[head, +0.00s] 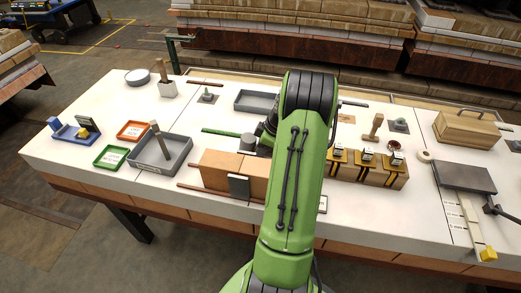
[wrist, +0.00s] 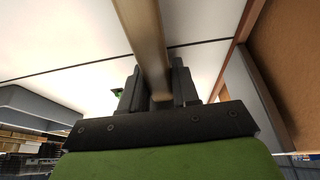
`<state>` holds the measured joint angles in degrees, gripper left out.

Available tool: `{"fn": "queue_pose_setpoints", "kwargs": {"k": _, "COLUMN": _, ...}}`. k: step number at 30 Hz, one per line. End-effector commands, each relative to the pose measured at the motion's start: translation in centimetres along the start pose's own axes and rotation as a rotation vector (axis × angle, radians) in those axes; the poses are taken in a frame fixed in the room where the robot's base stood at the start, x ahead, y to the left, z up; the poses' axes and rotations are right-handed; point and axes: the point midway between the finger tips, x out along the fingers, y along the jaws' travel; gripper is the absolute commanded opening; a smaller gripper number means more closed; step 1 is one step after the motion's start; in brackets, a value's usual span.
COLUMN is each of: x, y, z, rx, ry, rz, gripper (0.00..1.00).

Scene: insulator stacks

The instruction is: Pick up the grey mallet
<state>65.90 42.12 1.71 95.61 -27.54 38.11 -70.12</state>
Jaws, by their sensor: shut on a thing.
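My gripper (wrist: 160,92) is shut on a pale wooden handle (wrist: 143,35), which runs between the two dark fingers and out of the top of the wrist view. In the head view my green arm hides the fingers and the handle. A grey cylinder (head: 248,142), which looks like the head of the grey mallet, shows just left of my wrist, behind the tan box. The join between head and handle is not visible. A wooden mallet (head: 374,127) stands farther right on the white table.
A tan box (head: 220,170) stands close in front. A green bar (head: 220,132) lies left of the grey cylinder. A grey tray (head: 177,157) sits left, a dark tray (head: 257,101) behind. Blocks with yellow-black bands (head: 345,173) stand right of my arm.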

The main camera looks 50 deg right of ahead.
Motion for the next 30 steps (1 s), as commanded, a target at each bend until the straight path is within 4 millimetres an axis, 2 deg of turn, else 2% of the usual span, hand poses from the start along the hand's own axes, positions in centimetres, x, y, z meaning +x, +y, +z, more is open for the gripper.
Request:
{"fn": "queue_pose_setpoints", "kwargs": {"k": 5, "x": -0.9, "y": 0.1, "z": -0.4, "rx": -0.001, "ry": 0.001, "rz": 0.003, "gripper": 0.00}}
{"fn": "queue_pose_setpoints", "kwargs": {"k": 12, "x": -6.5, "y": 0.1, "z": -2.7, "rx": -0.002, "ry": 0.001, "rz": 0.005, "gripper": 0.00}}
{"fn": "queue_pose_setpoints", "kwargs": {"k": 16, "x": -8.7, "y": 0.1, "z": -3.6, "rx": -0.002, "ry": 0.001, "rz": 0.004, "gripper": 0.00}}
{"fn": "queue_pose_setpoints", "kwargs": {"k": 19, "x": -9.3, "y": 0.0, "z": -3.8, "rx": -0.001, "ry": 0.000, "rz": 0.001, "gripper": 0.00}}
{"fn": "queue_pose_setpoints", "kwargs": {"k": 26, "x": -9.3, "y": 0.0, "z": -3.9, "rx": 0.000, "ry": 0.000, "rz": 0.001, "gripper": 0.00}}
{"fn": "queue_pose_setpoints", "kwargs": {"k": 27, "x": -9.3, "y": 0.0, "z": -3.9, "rx": 0.000, "ry": 0.000, "rz": 0.001, "gripper": 0.25}}
{"fn": "queue_pose_setpoints", "kwargs": {"k": 30, "x": -9.3, "y": 0.0, "z": -3.9, "rx": -0.001, "ry": 0.000, "rz": 0.001, "gripper": 0.10}}
